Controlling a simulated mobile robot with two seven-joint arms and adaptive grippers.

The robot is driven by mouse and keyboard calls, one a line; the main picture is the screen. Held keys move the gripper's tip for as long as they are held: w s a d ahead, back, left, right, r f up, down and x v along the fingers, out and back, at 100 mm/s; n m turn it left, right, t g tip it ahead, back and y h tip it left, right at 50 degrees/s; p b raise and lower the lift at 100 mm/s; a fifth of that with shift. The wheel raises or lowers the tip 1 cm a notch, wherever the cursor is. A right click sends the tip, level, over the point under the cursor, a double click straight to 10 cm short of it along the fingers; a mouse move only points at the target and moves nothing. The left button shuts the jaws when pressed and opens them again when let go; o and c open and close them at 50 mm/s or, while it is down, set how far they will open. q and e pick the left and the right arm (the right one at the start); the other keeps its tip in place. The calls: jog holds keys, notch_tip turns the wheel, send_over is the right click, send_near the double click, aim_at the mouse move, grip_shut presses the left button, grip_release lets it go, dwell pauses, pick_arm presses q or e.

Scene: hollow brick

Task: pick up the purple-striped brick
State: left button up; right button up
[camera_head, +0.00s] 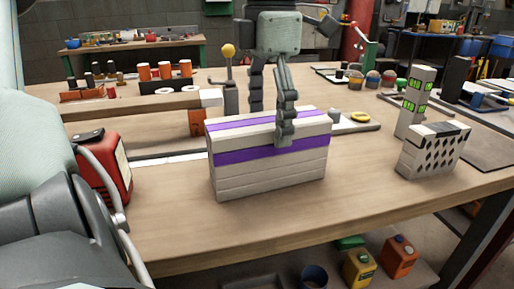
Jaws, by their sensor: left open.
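The purple-striped brick (268,170) stands upright on the wooden table, a pale grey block with purple bands on its front and top. My left gripper (271,125) is above it, open and pointing down. One finger overlaps the front face and the other shows at the back edge, so the fingers appear to straddle the brick. I cannot tell whether either finger touches it. The rear fingertip is hidden behind the brick. My right gripper is not in view.
A perforated grey brick (432,150) and a tall block with green panels (415,100) stand to the right. The table (350,205) is clear in front of the striped brick.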

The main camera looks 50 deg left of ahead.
aim_at(267, 156)
pick_arm(q)
notch_tip(267, 156, down, 6)
jog(key=shift+r, duration=0.1)
jog(key=shift+f, duration=0.55)
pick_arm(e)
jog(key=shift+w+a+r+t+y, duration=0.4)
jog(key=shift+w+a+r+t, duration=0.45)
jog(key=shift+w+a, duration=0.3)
